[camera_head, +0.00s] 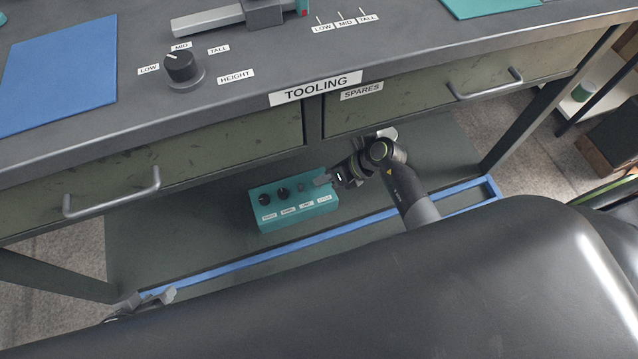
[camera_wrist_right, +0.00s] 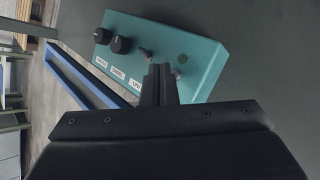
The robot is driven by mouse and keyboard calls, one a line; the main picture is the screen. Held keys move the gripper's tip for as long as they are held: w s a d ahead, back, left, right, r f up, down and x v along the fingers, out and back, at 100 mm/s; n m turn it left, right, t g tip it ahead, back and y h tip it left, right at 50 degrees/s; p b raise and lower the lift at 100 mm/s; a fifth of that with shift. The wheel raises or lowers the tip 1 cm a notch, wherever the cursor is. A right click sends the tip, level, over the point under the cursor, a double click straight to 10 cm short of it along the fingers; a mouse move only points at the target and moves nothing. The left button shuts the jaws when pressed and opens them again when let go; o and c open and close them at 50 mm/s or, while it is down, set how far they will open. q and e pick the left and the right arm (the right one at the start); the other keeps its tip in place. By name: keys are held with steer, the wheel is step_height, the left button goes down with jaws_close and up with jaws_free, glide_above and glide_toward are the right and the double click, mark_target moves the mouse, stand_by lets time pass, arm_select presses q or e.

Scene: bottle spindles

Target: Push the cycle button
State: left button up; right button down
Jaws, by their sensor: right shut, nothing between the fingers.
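A teal control box (camera_head: 290,219) sits on the shelf under the bench. It carries two black knobs, a small toggle and white labels too small to read surely. My right gripper (camera_head: 322,180) is at the box's right end and covers part of its top. In the right wrist view the shut, empty fingers (camera_wrist_right: 159,84) are in front of the box (camera_wrist_right: 203,52). A small dull round button (camera_wrist_right: 181,73) shows just right of the fingertips; contact cannot be told. My left gripper (camera_head: 163,296) is at the lower left, partly hidden, its jaws unclear.
A blue strip (camera_head: 225,268) runs along the shelf's front edge. The bench top above holds a black height knob (camera_head: 180,66) and a blue mat (camera_head: 60,72). Drawers with handles (camera_head: 112,194) overhang the shelf. The shelf left of the box is clear.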

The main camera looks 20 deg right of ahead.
stand_by(0.6)
steer(key=shift+f, duration=0.2)
steer(key=shift+f+b, duration=0.3)
steer(key=shift+f, duration=0.1)
stand_by(0.4)
steer(key=shift+r+p, duration=0.6)
steer(key=shift+p, duration=0.05)
step_height(320, 180, up, 6)
steer(key=p, duration=0.5)
steer(key=shift+p, duration=0.4)
